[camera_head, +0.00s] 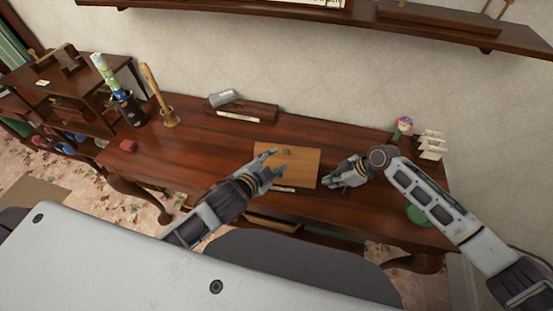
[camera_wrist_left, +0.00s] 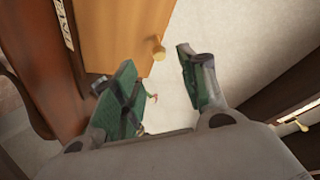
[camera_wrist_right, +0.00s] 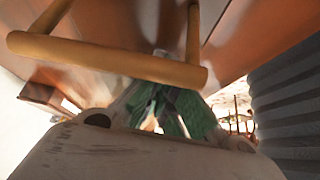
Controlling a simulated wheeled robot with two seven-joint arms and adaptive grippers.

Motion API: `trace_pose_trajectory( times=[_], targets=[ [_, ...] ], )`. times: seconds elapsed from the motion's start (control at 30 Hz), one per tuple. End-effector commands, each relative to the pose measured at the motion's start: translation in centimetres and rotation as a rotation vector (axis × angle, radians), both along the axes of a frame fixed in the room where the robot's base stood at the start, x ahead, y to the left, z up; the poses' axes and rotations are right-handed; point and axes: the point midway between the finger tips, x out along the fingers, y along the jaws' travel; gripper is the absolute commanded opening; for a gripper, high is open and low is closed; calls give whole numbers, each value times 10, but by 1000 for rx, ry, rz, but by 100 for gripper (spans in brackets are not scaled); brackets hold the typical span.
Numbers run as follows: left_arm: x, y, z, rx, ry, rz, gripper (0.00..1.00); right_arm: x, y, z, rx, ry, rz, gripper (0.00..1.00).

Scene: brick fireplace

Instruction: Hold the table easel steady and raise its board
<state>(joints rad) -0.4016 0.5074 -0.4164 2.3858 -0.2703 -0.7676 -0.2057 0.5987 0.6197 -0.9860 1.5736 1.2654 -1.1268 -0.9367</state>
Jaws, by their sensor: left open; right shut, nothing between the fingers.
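The table easel's tan wooden board (camera_head: 299,164) lies low over the desk between my two grippers in the head view. In the left wrist view the board (camera_wrist_left: 105,30) fills the upper middle, with a small round knob (camera_wrist_left: 158,50) at its edge. My left gripper (camera_head: 275,163) is open at the board's left side, its fingers apart and empty. My right gripper (camera_head: 334,182) is shut and empty beside the board's right side. In the right wrist view a light wooden bar (camera_wrist_right: 110,60) crosses in front of the shut fingers (camera_wrist_right: 165,105); I cannot tell whether they touch it.
The easel stands on a dark red wooden desk (camera_head: 190,160). A flowered ornament (camera_head: 403,125) and a white card rack (camera_head: 432,145) stand at the right. A grey chair (camera_head: 290,260) is in front.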

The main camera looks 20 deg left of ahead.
Motion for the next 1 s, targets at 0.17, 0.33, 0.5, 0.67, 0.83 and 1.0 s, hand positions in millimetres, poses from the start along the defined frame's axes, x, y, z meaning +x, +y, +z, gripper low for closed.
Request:
trace_pose_trajectory(
  times=[0.17,0.33,0.5,0.67,0.83,1.0],
  targets=[
    [-13,4,6,0,1,1,42,0,0,0,0,0,0,0],
    [-22,6,10,0,1,-1,42,0,0,0,0,0,0,0],
    [-26,7,13,0,0,0,42,0,0,0,0,0,0,0],
    [-26,7,14,0,-1,1,42,0,0,0,0,0,0,0],
    [-26,7,13,0,-1,1,42,0,0,0,0,0,0,0],
    [-26,7,13,0,-1,1,42,0,0,0,0,0,0,0]
  ],
)
